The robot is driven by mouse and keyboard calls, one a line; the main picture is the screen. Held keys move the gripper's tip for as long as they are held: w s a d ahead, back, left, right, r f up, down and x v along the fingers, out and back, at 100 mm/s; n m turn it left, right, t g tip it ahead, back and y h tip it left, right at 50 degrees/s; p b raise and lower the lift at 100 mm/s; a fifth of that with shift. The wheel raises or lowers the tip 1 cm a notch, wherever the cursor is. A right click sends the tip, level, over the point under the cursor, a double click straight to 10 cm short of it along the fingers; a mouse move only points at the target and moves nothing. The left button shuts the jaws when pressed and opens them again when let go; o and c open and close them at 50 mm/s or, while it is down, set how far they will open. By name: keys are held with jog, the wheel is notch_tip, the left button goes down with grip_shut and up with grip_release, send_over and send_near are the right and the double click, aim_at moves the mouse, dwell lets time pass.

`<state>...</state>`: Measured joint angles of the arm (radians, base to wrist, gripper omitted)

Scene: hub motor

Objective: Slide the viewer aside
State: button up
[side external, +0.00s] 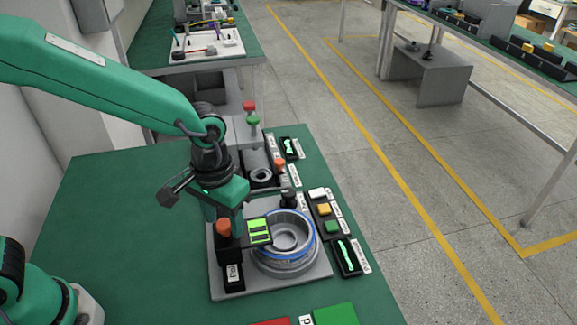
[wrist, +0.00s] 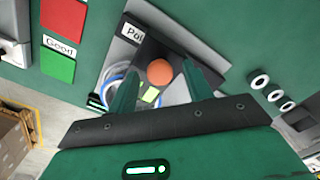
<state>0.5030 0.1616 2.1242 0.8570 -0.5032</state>
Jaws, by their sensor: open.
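The viewer is a black block with an orange knob (side external: 223,228) on top and a bright green striped screen (side external: 259,231) on its right. The screen overlaps the left edge of the hub motor, a grey ring with a blue band (side external: 300,262). My gripper (side external: 226,205) points down right above the knob. In the wrist view my open green fingers (wrist: 158,78) stand on either side of the orange knob (wrist: 160,71). Whether they touch it cannot be told. The green screen (wrist: 150,96) and part of the blue-banded ring (wrist: 117,83) show between and beside the fingers.
The hub motor and viewer stand on a grey base plate (side external: 318,286) on the green table. White, yellow and green buttons (side external: 324,209) and small displays (side external: 346,257) line its right side. A red knob and a green knob (side external: 253,119) stand behind. Green table lies clear to the left.

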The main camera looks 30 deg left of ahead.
jog(key=shift+f, duration=0.15)
grip_shut()
jog(key=w+a, duration=0.8)
jog(key=shift+w, duration=0.2)
jog(key=shift+a, duration=0.1)
grip_release()
jog(key=shift+s, duration=0.1)
